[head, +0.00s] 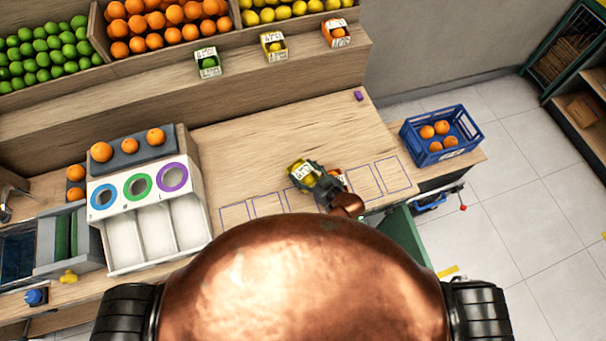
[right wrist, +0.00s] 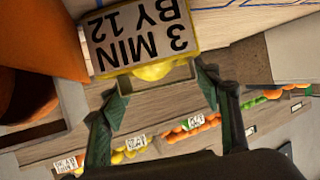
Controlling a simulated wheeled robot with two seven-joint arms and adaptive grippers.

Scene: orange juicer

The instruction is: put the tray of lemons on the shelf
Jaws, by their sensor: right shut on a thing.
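The tray of lemons (head: 301,172) is a small yellow box with a white label card. My right gripper (head: 313,179) is shut on it, over the wooden counter. In the right wrist view, the label card (right wrist: 140,36) reads "3 MIN BY 12", and yellow lemons (right wrist: 160,70) show below it between my fingers (right wrist: 163,95). I cannot tell whether the tray touches the counter. The wooden shelf (head: 150,98) runs along the back, with a small lime tray (head: 207,62), another lemon tray (head: 274,46) and an orange tray (head: 336,33) on it. My left gripper is not in view.
Another orange tray (head: 338,178) is partly hidden beside my right gripper. A white sorting box (head: 146,205) with coloured rings stands left, and a blue crate (head: 441,134) of oranges right. A small purple block (head: 359,96) lies near the shelf. The counter's middle (head: 270,125) is clear.

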